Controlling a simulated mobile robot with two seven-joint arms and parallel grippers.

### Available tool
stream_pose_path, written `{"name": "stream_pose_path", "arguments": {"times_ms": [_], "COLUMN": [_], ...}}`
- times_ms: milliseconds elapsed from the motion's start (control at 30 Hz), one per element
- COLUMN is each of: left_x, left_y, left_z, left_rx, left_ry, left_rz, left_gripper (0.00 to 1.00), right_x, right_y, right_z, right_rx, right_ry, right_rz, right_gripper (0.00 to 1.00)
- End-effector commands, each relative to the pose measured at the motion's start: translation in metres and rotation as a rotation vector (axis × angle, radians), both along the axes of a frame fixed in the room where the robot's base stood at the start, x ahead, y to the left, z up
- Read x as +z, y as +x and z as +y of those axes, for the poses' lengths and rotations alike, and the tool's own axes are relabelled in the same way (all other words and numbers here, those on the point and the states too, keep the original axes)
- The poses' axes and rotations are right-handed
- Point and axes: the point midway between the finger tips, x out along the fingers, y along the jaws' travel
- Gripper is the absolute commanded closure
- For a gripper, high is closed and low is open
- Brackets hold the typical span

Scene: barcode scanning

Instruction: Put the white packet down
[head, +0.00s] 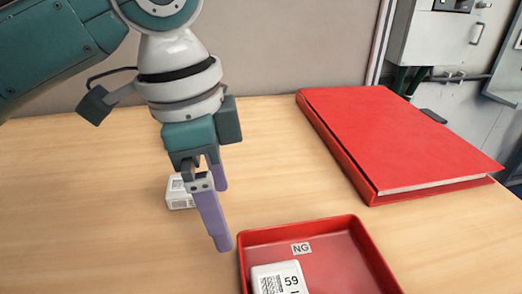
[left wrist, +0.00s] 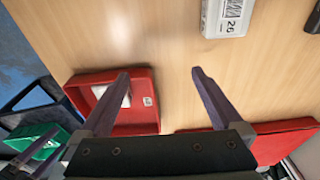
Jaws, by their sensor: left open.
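One white packet (head: 280,279) with a barcode label and the number 59 lies in the red NG tray (head: 366,240), cut off by the bottom of the head view. In the left wrist view this packet (left wrist: 126,98) is partly hidden behind a finger. Another white packet (head: 178,194) lies on the table behind my left gripper; its label reads 26 in the left wrist view (left wrist: 226,18). My left gripper (head: 221,215) is open and empty, its fingers apart above the table beside the tray's left edge.
A large red book or binder (head: 390,135) lies at the back right and also shows in the left wrist view (left wrist: 285,128). A green container (left wrist: 38,140) and a dark blue one (left wrist: 30,98) stand beyond the tray. The table's left side is clear.

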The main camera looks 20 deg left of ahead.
Motion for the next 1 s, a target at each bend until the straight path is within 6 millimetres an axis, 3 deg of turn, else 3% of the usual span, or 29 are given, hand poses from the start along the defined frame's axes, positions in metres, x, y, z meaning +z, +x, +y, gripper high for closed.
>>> {"name": "stream_pose_path", "arguments": {"times_ms": [33,200,433,1000], "left_x": [-0.001,0.028,0.051,-0.021], "left_y": [0.016,0.044,0.054,0.048], "left_z": [0.017,0.062,0.088,0.094], "left_rx": [-0.009,-0.009,0.016,0.017], "left_ry": [0.037,0.098,0.103,0.102], "left_rz": [0.003,0.049,0.074,0.077], "left_gripper": [0.00,0.00,0.00,0.00], "right_x": [-0.017,-0.038,-0.047,-0.054], "right_y": [0.000,0.000,0.000,0.000], "right_z": [0.000,0.000,0.000,0.000], "right_rx": [0.000,0.000,0.000,0.000], "right_ry": [0.000,0.000,0.000,0.000], "right_rz": [0.000,0.000,0.000,0.000], "right_gripper": [0.01,0.01,0.01,0.01]}}
